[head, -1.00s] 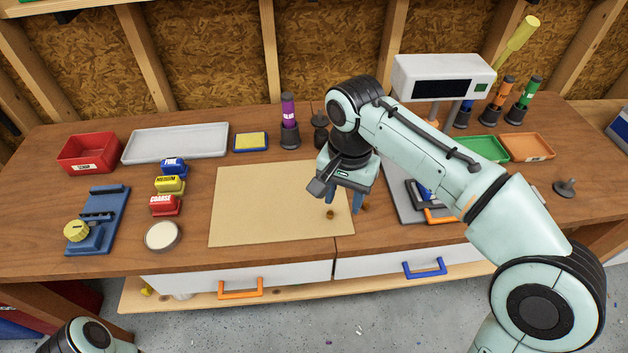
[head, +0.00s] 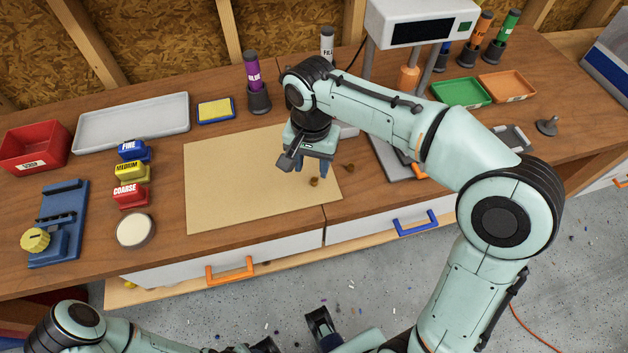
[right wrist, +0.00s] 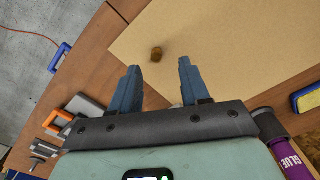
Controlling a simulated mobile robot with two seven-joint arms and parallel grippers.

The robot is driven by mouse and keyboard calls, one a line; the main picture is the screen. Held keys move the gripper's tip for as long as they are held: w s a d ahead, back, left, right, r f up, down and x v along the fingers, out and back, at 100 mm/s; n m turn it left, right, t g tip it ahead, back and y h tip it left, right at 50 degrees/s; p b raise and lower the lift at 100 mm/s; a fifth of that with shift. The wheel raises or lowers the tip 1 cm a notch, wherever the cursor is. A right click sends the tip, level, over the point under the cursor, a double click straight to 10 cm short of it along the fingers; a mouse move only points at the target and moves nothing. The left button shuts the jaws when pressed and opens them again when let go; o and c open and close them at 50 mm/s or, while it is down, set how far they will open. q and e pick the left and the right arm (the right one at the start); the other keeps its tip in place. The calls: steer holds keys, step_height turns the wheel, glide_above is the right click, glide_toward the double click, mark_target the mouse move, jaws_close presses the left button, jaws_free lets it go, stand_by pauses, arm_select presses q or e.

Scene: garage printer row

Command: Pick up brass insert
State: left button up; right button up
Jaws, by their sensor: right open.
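A small brass insert (head: 314,182) stands on the tan mat (head: 235,185) near its right edge. In the right wrist view, one brass insert (right wrist: 156,53) shows a little beyond the gap between the open fingertips (right wrist: 158,72). My left arm shows at the bottom left of the head view; its jaws are not clear.
A glue tube (head: 252,72) stands in a holder at the mat's back. Labelled blocks (head: 130,170) and a round white-topped tin (head: 135,230) are left of the mat. The mat's left part is clear.

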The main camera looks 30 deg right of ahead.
mark_target(314, 179)
steer(key=f, duration=0.4)
steer(key=shift+s+d+f+b, duration=0.15)
steer(key=shift+d+f+b, duration=0.05)
steer(key=shift+f+b, duration=0.2)
steer(key=shift+r, duration=0.1)
jaws_close()
